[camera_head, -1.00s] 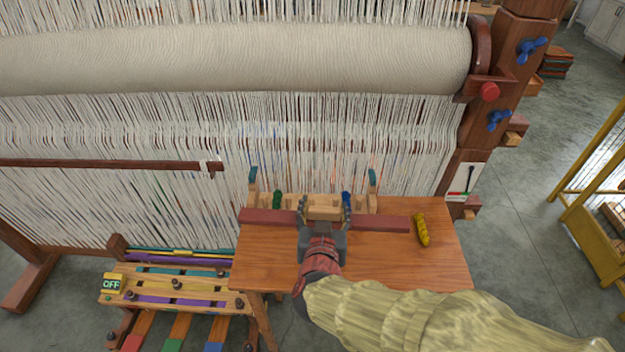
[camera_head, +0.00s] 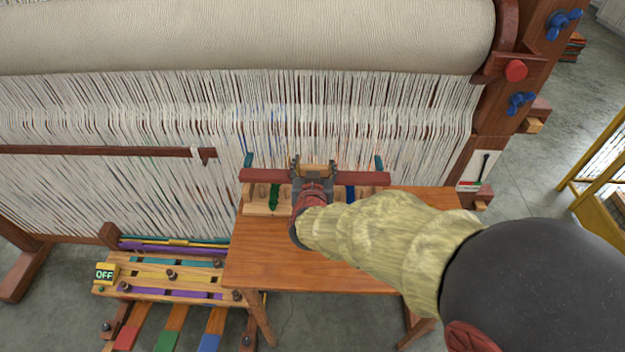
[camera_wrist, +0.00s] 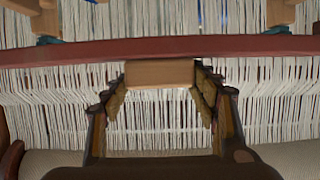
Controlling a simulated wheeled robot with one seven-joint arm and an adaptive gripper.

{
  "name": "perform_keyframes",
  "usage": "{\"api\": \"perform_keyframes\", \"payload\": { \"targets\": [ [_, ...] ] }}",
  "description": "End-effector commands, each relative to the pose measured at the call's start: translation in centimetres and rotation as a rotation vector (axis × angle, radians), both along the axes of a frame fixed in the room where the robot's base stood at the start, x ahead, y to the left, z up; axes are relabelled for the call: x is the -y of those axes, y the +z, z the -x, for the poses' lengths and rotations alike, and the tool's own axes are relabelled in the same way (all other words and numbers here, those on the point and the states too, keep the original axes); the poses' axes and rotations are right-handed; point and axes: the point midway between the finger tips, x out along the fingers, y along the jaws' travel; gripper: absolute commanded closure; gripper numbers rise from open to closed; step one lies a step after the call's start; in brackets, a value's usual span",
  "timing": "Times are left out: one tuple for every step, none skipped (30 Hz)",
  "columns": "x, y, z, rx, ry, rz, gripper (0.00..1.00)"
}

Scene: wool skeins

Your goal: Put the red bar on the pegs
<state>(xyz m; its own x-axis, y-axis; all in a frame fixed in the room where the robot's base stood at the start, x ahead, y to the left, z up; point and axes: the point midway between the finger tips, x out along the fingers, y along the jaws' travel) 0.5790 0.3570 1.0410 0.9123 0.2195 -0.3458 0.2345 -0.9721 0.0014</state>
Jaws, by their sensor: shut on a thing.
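The red bar (camera_head: 265,175) lies level across the back of the small wooden table, with a pale wooden block (camera_wrist: 160,73) at its middle. My gripper (camera_head: 313,172) is shut on this block, with one finger on each side in the wrist view. Two teal pegs stand near the bar's ends, the left peg (camera_head: 249,160) and the right peg (camera_head: 379,162). Their tips show above the bar in the head view. In the wrist view the teal pieces (camera_wrist: 275,30) lie close along the bar's edge. I cannot tell whether bar and pegs touch.
A pale wooden rack (camera_head: 262,207) holding a green skein (camera_head: 274,196) and a blue skein (camera_head: 350,192) sits on the table (camera_head: 290,262), below the bar in the picture. The loom's white threads (camera_head: 330,120) hang close behind. My arm covers the table's right part.

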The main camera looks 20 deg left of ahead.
Motion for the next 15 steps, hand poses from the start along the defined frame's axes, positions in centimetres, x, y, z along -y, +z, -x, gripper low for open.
{"api": "perform_keyframes", "payload": {
  "targets": [
    [-0.3, -0.9, -0.6, 0.002, -0.001, -0.001, 0.75],
    [-0.4, -1.1, -0.8, 0.003, -0.002, -0.002, 0.75],
    [-0.6, -1.4, -1.1, 0.002, -0.001, -0.003, 0.75],
    [-0.6, -1.5, -1.2, 0.002, -0.001, -0.003, 0.75],
    [-0.7, -1.6, -1.3, 0.002, -0.001, -0.003, 0.75],
    [-0.8, -1.7, -1.4, 0.002, -0.001, -0.003, 0.75],
    [-0.8, -1.8, -1.5, 0.002, -0.001, -0.003, 0.75],
    [-0.9, -1.9, -1.6, 0.003, -0.001, -0.003, 0.75],
    [-0.9, -2.1, -1.7, 0.003, -0.001, -0.003, 0.75],
    [-1.0, -2.3, -1.9, 0.003, -0.001, -0.003, 0.75],
    [-1.1, -2.6, -2.1, 0.003, -0.001, -0.003, 0.75],
    [-1.2, -3.1, -2.4, 0.003, 0.0, -0.002, 0.75],
    [-1.2, -3.7, -2.2, 0.002, 0.0, 0.0, 0.75],
    [-1.2, -4.2, -2.2, 0.001, 0.0, 0.0, 0.75],
    [-1.2, -4.9, -2.2, 0.001, 0.0, -0.001, 0.75]
  ]
}}
